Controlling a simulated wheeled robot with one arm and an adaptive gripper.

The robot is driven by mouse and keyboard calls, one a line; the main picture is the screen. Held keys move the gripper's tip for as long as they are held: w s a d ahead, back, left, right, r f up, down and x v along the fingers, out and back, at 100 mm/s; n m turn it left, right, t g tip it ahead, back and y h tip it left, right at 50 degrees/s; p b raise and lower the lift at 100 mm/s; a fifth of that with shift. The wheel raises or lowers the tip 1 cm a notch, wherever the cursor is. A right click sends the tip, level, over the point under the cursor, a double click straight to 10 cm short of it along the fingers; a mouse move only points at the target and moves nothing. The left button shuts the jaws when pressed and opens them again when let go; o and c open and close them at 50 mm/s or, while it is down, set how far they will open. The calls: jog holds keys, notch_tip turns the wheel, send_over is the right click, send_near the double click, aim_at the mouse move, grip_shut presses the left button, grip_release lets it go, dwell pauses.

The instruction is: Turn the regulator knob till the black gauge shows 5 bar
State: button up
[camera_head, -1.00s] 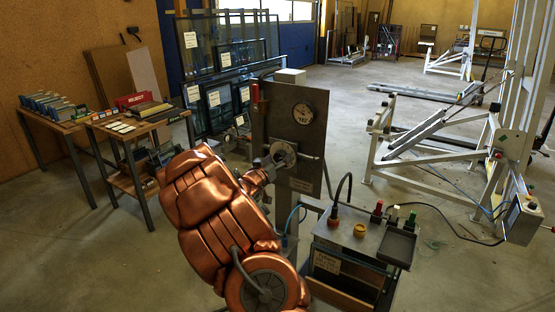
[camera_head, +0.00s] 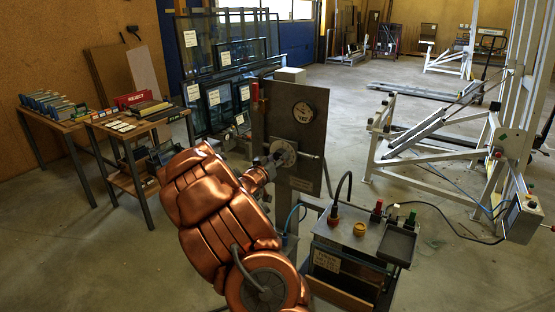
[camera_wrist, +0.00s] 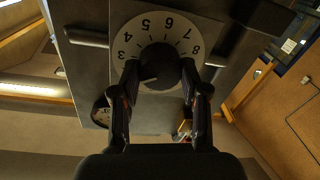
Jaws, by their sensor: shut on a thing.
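The regulator knob (camera_wrist: 158,66) is black with a pale pointer mark, in front of a white dial plate with numbers that appear upside down in the wrist view. The dial plate (camera_head: 284,153) shows on the upright grey panel in the head view. My gripper (camera_wrist: 160,78) has one finger on each side of the knob and is shut on it. In the head view my gripper (camera_head: 270,166) reaches the panel from the lower left.
A table with a red REJECT sign (camera_head: 130,100) is at the left. Glass frames (camera_head: 220,50) stand behind. A white tilting frame (camera_head: 430,145) stands at the right.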

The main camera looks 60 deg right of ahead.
jog(key=shift+f+b, duration=0.1)
jog(key=shift+b, duration=0.25)
jog(key=m+b, duration=0.9)
jog(key=b, duration=0.1)
jog(key=m+g+b, duration=0.1)
jog(key=m+b, duration=0.8)
jog(key=b, duration=0.1)
jog(key=shift+f+h, duration=0.2)
jog(key=shift+h, duration=0.2)
jog(key=shift+r+m, duration=0.1)
jog(key=shift+m, duration=0.3)
jog(key=o, duration=1.1)
jog(key=shift+o, duration=0.2)
